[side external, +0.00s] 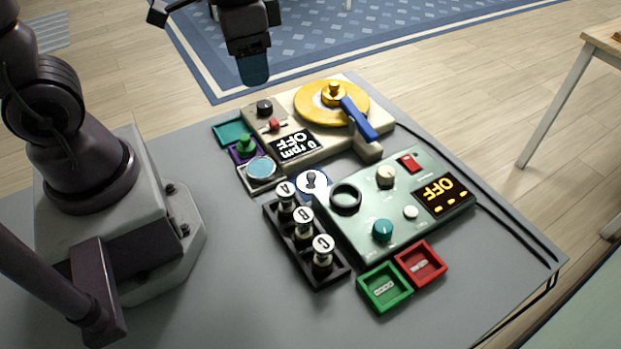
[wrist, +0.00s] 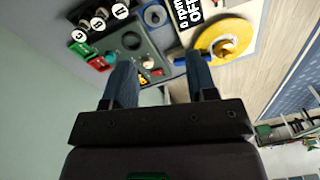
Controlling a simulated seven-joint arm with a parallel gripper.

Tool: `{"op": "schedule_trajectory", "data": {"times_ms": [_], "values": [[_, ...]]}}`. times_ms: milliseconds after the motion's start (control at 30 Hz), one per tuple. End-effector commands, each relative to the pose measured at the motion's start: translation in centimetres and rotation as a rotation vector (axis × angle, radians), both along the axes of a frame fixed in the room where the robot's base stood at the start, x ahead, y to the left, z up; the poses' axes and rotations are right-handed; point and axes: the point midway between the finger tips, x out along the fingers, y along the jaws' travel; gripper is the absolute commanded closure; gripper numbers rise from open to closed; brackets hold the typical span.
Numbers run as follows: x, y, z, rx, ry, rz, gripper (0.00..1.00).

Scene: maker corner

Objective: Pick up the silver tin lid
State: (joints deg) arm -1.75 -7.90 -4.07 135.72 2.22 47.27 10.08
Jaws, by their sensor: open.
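My gripper (side external: 254,72) is high above the far table edge, apart from everything. In the wrist view its two blue fingers (wrist: 160,78) are spread and empty.
A turntable with a gold disc (side external: 350,105) and blue arm stands at the back. A green control box (side external: 440,210) and black rack (side external: 322,275) with several labelled pegs crowd the disc. Green (side external: 365,292) and red trays (side external: 440,263) are in front.

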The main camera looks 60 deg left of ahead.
Motion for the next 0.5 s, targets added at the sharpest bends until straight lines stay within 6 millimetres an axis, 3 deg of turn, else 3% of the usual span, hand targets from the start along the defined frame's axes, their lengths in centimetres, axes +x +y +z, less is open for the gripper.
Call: {"op": "schedule_trajectory", "data": {"times_ms": [33,300,400,500], "values": [[0.8,-0.2,-1.7,0.006,0.05,-0.067,0.48],[4.5,-1.5,-9.8,-0.012,0.182,-0.534,0.48],[5.8,-2.1,-12.0,-0.023,0.183,-0.732,0.48],[7.2,-2.5,-12.5,-0.012,0.142,-0.89,0.48]]}}
